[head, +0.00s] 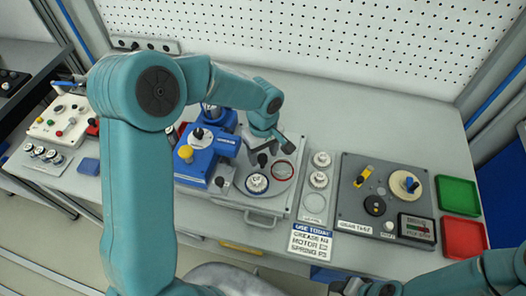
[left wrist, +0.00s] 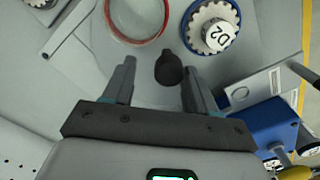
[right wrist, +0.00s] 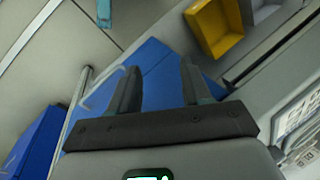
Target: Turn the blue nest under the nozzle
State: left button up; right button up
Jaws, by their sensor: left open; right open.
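In the head view the blue nest (head: 257,184) sits at the near side of the round plate. The red nest (left wrist: 137,38) is a red ring that looks empty; it is right of the blue one in the head view (head: 284,170). A black knob (left wrist: 169,70) stands between the nests. My left gripper (left wrist: 156,80) is open, with its fingers on either side of the knob and apart from it. My right gripper (right wrist: 156,82) is open and empty. I cannot make out the nozzle.
A blue machine (head: 203,157) with a yellow button stands left of the plate. A strip of white round parts (head: 319,180), a grey gauge panel (head: 350,210), and green (head: 458,195) and red (head: 464,237) trays lie to the right.

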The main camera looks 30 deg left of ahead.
pick_arm(q)
jog(key=shift+s+d+r, duration=0.2)
jog(key=shift+s+r, duration=0.15)
jog(key=shift+s, duration=0.15)
jog(key=shift+s+d+r, duration=0.2)
jog(key=shift+s+r, duration=0.1)
jog(key=shift+s, duration=0.2)
grip_shut()
jog(key=shift+w+a+f, duration=0.1)
jog(key=shift+w+f, duration=0.15)
jog(key=shift+w, duration=0.05)
jog(key=shift+s, duration=0.1)
pick_arm(e)
jog(key=shift+s+d+r, duration=0.15)
jog(key=shift+s+d, duration=0.1)
jog(key=shift+s, duration=0.35)
